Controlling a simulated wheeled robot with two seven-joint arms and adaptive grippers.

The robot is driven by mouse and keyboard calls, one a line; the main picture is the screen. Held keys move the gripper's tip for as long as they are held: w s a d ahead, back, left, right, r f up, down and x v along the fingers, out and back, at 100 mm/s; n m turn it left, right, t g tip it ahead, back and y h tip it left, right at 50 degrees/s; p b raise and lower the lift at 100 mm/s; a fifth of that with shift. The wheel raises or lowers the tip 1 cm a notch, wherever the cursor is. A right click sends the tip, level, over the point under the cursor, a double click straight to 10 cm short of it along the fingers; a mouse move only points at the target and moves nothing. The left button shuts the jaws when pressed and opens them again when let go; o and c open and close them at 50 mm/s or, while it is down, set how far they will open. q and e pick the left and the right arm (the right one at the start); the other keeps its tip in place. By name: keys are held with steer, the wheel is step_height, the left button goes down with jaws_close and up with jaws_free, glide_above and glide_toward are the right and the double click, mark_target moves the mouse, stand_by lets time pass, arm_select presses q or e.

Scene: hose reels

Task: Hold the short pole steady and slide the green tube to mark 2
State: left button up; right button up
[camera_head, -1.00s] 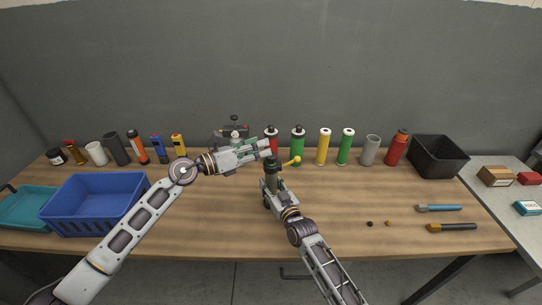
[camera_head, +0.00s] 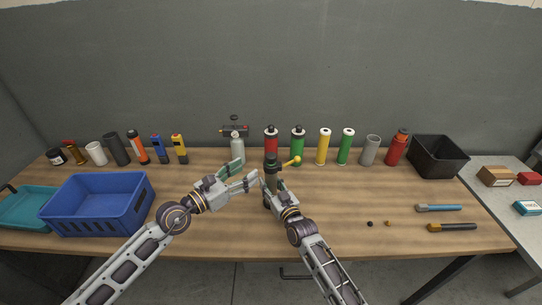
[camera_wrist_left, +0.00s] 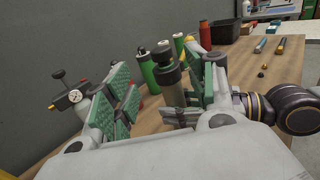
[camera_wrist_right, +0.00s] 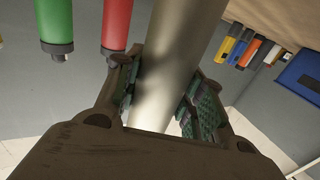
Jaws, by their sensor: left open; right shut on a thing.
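My left gripper (camera_head: 250,168) is open and empty, just left of the pole, which stands ahead in the left wrist view (camera_wrist_left: 177,95). A green tube with a black cap (camera_head: 298,147) stands behind the pole, and a green tube with a pale top (camera_head: 345,148) farther right. I cannot make out mark 2.
Red (camera_head: 271,140) and yellow (camera_head: 324,148) cylinders stand in the back row. A blue crate (camera_head: 95,205) is at left, a black bin (camera_head: 438,157) at right. Brushes (camera_head: 440,208) lie front right. The table's front middle is mostly clear.

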mark_target(267, 158)
arm_select(q)
steer(key=shift+w+d, duration=0.1)
steer(key=shift+w, duration=0.05)
stand_by(0.4)
steer(key=shift+x, duration=5.85)
steer(key=shift+f, duration=0.1)
jaws_close()
